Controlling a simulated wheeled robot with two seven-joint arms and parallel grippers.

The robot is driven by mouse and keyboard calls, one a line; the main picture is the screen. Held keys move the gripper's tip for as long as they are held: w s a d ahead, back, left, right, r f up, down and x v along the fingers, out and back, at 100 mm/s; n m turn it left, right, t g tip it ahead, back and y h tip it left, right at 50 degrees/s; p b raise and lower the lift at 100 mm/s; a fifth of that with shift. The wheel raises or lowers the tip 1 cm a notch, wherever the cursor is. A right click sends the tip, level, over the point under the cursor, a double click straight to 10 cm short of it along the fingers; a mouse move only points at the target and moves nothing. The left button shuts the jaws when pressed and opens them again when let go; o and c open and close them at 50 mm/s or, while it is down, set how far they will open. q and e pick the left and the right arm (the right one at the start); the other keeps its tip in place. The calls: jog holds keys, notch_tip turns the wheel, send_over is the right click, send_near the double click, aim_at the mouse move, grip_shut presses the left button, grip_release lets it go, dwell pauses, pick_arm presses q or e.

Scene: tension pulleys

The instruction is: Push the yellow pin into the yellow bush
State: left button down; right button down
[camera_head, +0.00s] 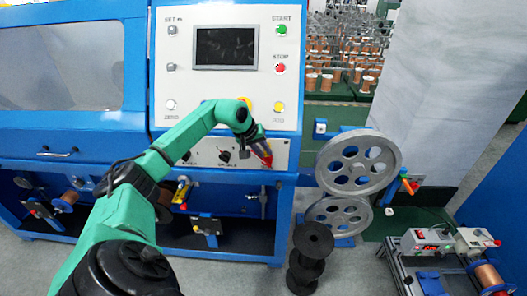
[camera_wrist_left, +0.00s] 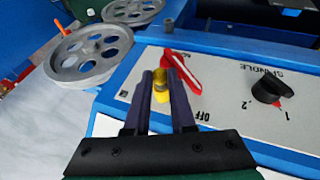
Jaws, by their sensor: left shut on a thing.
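My left gripper (camera_head: 264,152) is in front of the lower right of the machine's control panel. In the left wrist view its two purple fingers (camera_wrist_left: 161,88) are closed around a small yellow cylinder, the yellow pin (camera_wrist_left: 160,80). A red handle (camera_wrist_left: 182,70) lies just beyond the fingertips, close to the panel. In the head view a yellow part (camera_head: 182,190) sits on a bracket below the panel; I cannot tell whether it is the yellow bush. My right gripper is not in view.
The control panel (camera_head: 185,90) stands behind the gripper, with a black knob (camera_wrist_left: 272,88) beside it. Two large grey pulleys (camera_head: 358,138) are to the right. Black spools (camera_head: 313,240) are stacked below. A small device (camera_head: 427,241) stands lower right.

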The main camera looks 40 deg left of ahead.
pick_arm(q)
jog(key=shift+w+a+r, duration=0.15)
jog(key=shift+w+r, duration=0.05)
jog(key=shift+r, duration=0.1)
jog(key=c, duration=0.7)
grip_release()
jog(key=shift+f, duration=0.1)
jog(key=shift+w+f, duration=0.1)
jog(key=shift+f, duration=0.05)
jog(key=shift+o, duration=1.3)
jog(key=shift+f, duration=0.1)
jog(key=shift+f, duration=0.1)
notch_tip(320, 180, up, 9)
jog(key=s+a+p, duration=0.2)
jog(key=p, duration=0.1)
jog(key=shift+s+a+f+p, duration=0.15)
jog(key=shift+s+a+p, duration=0.05)
jog(key=shift+a+p, duration=0.15)
